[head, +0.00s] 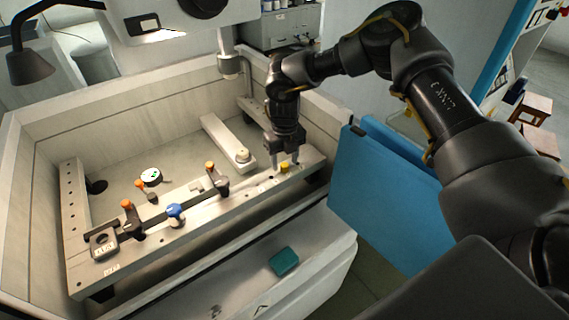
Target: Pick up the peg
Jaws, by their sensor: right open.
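A small yellow piece (285,168), which looks like the peg, stands at the right end of the long pale metal bar (190,228) in the machine tank. My right gripper (285,163) points down over this end of the bar. Its two fingers are open, one on each side of the yellow piece as seen from here. I cannot tell whether they touch it. The lower part of the peg is not clear to see. My left gripper is not in view.
Orange-topped clamps (218,180) and a blue knob (175,211) stand along the bar. A dial gauge (152,177) is behind it. A machine head (229,66) hangs above the tank. A blue door panel (385,195) is at right. A teal block (284,262) lies on the front ledge.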

